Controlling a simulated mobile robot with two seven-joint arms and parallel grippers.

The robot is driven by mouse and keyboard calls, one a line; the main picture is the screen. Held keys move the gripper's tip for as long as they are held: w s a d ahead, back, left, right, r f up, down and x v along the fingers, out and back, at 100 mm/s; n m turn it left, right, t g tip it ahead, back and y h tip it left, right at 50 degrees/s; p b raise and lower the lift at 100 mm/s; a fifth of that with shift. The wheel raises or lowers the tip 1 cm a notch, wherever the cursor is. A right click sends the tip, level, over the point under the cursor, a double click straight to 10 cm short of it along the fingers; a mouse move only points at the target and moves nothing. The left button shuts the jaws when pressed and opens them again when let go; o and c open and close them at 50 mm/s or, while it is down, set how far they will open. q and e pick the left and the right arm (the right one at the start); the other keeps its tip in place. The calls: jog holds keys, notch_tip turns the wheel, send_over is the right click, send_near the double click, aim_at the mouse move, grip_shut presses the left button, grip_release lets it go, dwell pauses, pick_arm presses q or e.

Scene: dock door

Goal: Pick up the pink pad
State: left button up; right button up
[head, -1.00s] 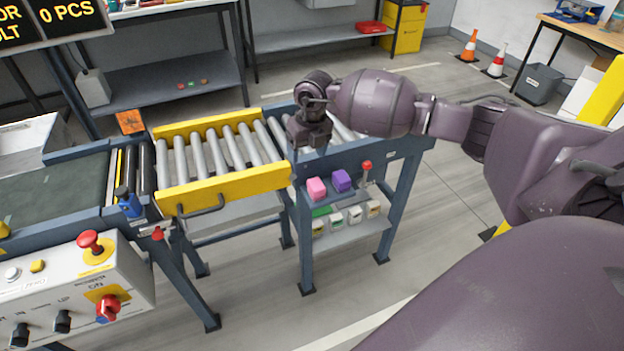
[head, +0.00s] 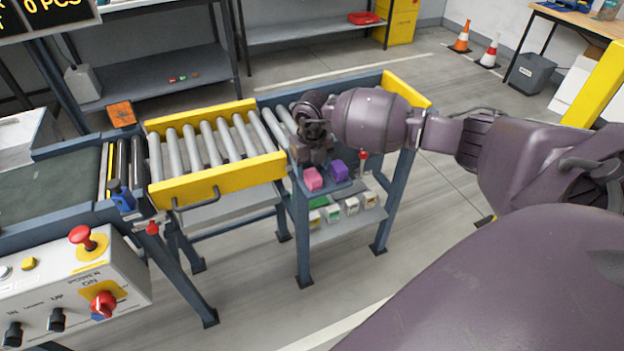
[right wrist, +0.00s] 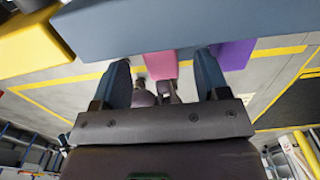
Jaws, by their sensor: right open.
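The pink pad (head: 313,180) sits on a small shelf at the side of the roller conveyor, left of a purple pad (head: 339,171). My right gripper (head: 315,163) hangs just above the pink pad in the head view. In the right wrist view, the two fingers (right wrist: 163,72) are apart, and the pink pad (right wrist: 160,66) shows between their tips. The gripper is open and empty; whether a finger touches the pad I cannot tell. The purple pad (right wrist: 233,54) shows beyond the right finger. My left gripper is not in view.
The blue conveyor frame (right wrist: 150,22) spans close ahead of the fingertips. A red-topped lever (head: 363,158) stands right of the purple pad. Several small boxes (head: 351,206) lie on the lower shelf. A control box (head: 75,290) is at lower left.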

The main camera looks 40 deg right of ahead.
aim_at(312, 173)
jog(key=f, duration=0.3)
jog(key=shift+s, duration=0.2)
jog(key=shift+w+f+b, duration=0.1)
jog(key=shift+f+b, duration=0.2)
jog(key=shift+f, duration=0.05)
jog(key=shift+r, duration=0.1)
jog(key=shift+c, duration=0.3)
jog(key=c, duration=0.9)
jog(key=shift+c, duration=0.2)
jog(key=shift+r, duration=0.1)
notch_tip(312, 173, up, 20)
jog(key=p, duration=0.3)
jog(key=shift+p, duration=0.3)
